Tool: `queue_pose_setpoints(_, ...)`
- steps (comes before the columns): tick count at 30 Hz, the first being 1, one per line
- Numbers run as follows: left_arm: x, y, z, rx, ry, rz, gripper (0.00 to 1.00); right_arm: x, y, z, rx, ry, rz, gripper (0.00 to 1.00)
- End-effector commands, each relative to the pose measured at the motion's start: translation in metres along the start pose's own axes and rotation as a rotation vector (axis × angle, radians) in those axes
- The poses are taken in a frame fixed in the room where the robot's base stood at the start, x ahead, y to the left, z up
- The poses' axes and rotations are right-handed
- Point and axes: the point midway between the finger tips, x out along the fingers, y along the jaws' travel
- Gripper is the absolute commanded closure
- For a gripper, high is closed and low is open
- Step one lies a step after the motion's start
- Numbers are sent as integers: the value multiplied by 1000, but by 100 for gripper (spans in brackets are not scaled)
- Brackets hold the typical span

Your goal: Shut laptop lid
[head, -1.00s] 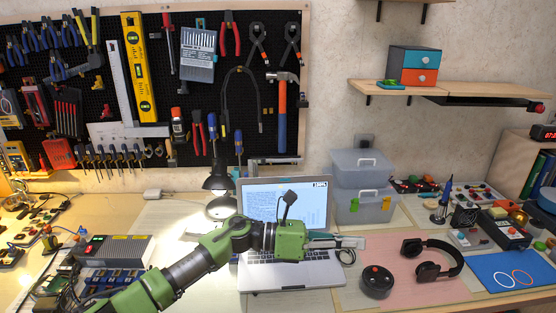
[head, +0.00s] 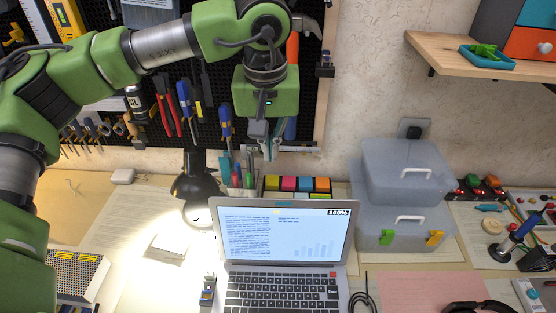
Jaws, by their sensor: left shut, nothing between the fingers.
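The laptop (head: 285,240) stands open on the table at the lower middle, its lit screen facing me and its keyboard (head: 283,287) in front, cut by the bottom edge. My left gripper (head: 270,153) hangs pointing down above and behind the top edge of the lid, in front of the pegboard. Its fingers are shut and empty, and appear apart from the lid. My right gripper is not in view.
A black lamp (head: 194,192) stands close left of the laptop. Clear stacked boxes (head: 405,185) are at its right. Sticky notes (head: 297,184) and a pen holder (head: 240,180) sit behind it. A cable (head: 362,298) lies at right. A shelf (head: 475,60) juts out upper right.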

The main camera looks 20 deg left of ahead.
Motion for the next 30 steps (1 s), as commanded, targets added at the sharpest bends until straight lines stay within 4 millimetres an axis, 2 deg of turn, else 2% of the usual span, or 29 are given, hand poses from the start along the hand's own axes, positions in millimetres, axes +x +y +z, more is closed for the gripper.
queue_pose_setpoints(4,5,-6,-2,12,14,-21,100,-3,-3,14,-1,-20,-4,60)
queue_pose_setpoints(7,19,-6,-2,12,13,-21,100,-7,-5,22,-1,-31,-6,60)
queue_pose_setpoints(11,45,-6,-2,12,10,-20,100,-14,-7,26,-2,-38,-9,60)
queue_pose_setpoints(18,96,-7,-3,11,10,-19,100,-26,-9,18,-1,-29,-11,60)
queue_pose_setpoints(24,86,-6,22,13,14,-16,100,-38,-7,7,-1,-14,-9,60)
queue_pose_setpoints(30,84,-6,33,10,14,-15,100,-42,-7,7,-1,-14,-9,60)
